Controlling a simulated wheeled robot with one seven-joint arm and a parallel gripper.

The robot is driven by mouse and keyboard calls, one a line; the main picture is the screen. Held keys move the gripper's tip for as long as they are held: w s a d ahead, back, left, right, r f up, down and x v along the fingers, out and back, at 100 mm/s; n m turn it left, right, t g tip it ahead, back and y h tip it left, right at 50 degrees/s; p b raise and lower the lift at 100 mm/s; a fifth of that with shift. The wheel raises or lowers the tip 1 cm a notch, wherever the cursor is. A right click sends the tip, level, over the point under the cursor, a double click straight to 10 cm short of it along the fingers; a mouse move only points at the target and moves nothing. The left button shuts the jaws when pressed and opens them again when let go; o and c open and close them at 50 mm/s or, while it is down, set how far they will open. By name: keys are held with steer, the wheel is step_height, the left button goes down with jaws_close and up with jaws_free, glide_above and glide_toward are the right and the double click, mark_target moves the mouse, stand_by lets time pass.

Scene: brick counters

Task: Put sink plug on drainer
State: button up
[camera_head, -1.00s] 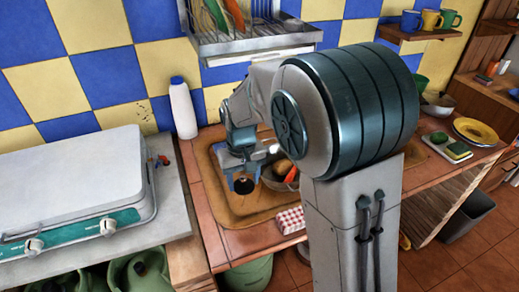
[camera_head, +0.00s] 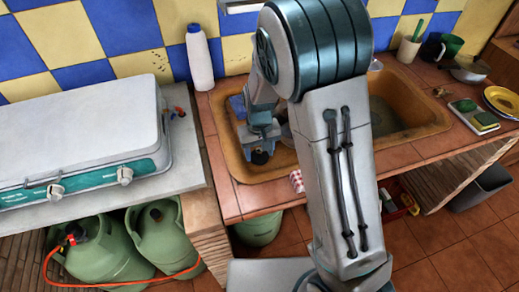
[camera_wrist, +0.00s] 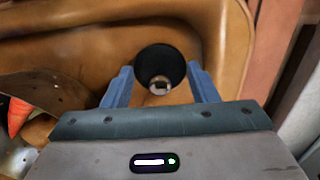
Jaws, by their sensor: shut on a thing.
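The sink plug is a small black round piece (camera_wrist: 160,60) with a metal centre, held between the two blue fingers of my gripper (camera_wrist: 160,72) in the wrist view. In the head view the dark plug (camera_head: 259,157) shows at the lower end of my gripper (camera_head: 261,148), over the left basin of the brown sink (camera_head: 235,158). The gap between the plug and the basin floor cannot be judged. I cannot make out a drain opening in the basin; my arm and the plug hide part of it. A wire rack edge (camera_head: 243,6) shows at the top of the head view.
The right basin (camera_head: 405,105) looks clear of large objects. A white bottle (camera_head: 200,58) stands behind the sink's left end. A stove (camera_head: 80,140) is to the left.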

mark_target(260, 150)
steer(key=shift+f, duration=0.1)
steer(key=o, duration=0.7)
step_height(260, 150, up, 12)
steer(key=s+d+r+m+t, duration=0.1)
steer(key=s+d+r, duration=0.2)
steer(key=s+d, duration=0.4)
steer(key=s+d+r+m+t, duration=0.2)
steer(key=s+d, duration=0.5)
steer(key=s, duration=0.4)
steer(key=shift+r, duration=0.6)
steer(key=shift+a, duration=0.1)
